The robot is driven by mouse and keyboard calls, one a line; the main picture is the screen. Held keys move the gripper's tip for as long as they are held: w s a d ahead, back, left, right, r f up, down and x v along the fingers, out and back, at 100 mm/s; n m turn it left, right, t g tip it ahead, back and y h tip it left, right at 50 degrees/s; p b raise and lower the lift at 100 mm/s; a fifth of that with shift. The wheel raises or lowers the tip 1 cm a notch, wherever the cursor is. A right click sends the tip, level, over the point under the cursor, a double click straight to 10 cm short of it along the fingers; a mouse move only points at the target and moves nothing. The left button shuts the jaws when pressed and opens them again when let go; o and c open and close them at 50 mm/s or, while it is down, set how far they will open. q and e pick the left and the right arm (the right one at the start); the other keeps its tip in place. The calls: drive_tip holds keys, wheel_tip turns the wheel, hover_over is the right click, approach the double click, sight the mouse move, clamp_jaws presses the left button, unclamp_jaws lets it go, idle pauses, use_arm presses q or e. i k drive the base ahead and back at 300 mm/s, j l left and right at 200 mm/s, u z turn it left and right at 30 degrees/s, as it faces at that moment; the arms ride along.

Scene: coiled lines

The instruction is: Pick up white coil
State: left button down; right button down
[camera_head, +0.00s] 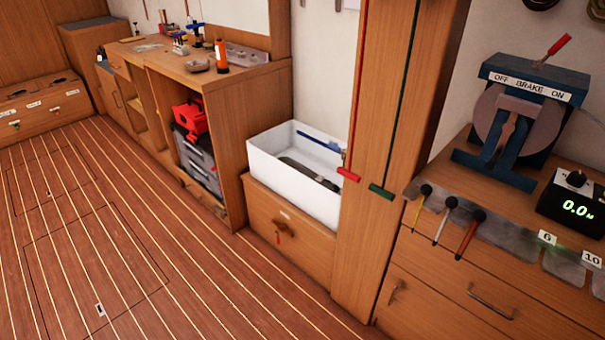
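I see no clear white coil in the head view. A small pale flat thing (147,47) lies on the far workbench (240,82), too small to tell whether it is a coil. Neither of my grippers is in view.
A white open bin (270,165) holds a dark item and a blue-handled tool. A blue brake device (520,115) and a display box (575,205) stand on the right-hand counter. A red object (190,117) sits on grey cases under the workbench. The plank floor (130,230) is clear.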

sight(320, 179)
drive_tip(key=l, duration=0.15)
drive_tip(key=i+j, duration=0.4)
drive_tip(key=i, duration=0.25)
drive_tip(key=i+j, duration=0.4)
drive_tip(key=i, duration=0.25)
drive_tip(key=i+j+z, duration=0.1)
drive_tip(key=i+j, duration=0.35)
drive_tip(key=i, duration=0.15)
drive_tip(key=i+j, duration=0.45)
drive_tip(key=i, duration=0.2)
